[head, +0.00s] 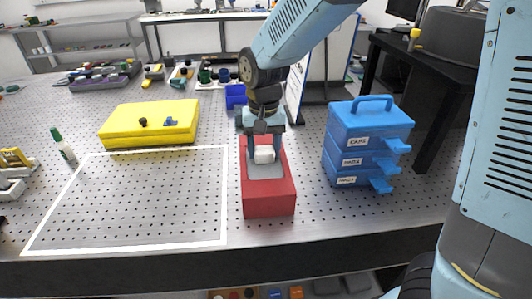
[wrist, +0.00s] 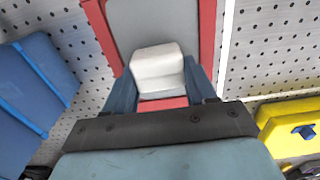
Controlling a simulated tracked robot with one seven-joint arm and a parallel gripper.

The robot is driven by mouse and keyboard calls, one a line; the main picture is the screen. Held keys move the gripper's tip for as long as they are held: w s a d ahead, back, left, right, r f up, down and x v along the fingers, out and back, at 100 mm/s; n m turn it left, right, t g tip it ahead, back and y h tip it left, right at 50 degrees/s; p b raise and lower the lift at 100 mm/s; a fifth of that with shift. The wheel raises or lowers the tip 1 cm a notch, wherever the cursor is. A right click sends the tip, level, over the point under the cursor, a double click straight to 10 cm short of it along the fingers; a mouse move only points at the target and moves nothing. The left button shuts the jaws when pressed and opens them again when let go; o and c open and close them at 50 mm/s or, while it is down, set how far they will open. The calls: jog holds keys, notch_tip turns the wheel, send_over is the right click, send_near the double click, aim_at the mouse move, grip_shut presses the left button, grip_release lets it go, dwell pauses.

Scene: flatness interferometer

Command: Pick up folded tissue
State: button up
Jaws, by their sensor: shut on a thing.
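The folded tissue (head: 264,154) is a small white block at the red box (head: 268,200), which has a grey inner panel on top. My gripper (head: 264,150) points down over the box and is shut on the tissue. In the wrist view the tissue (wrist: 158,70) sits between the two blue fingers (wrist: 160,88), with the red box (wrist: 208,30) and its grey panel behind it. I cannot tell whether the tissue still touches the box.
A blue drawer box (head: 362,140) with labelled drawers stands close on the right. A yellow case (head: 150,124) lies at the back left. A white outlined area (head: 140,200) of the perforated table is clear. A green-capped bottle (head: 62,146) stands at the left.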

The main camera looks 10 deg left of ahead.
aim_at(264, 147)
jog(key=shift+r, duration=0.6)
notch_tip(264, 147, up, 2)
jog(key=shift+s+r, duration=0.15)
jog(key=shift+r, duration=0.1)
jog(key=s+d+r, duration=0.4)
jog(key=s+r, duration=0.5)
jog(key=s, duration=0.4)
jog(key=shift+r, duration=0.15)
jog(key=shift+s, duration=0.1)
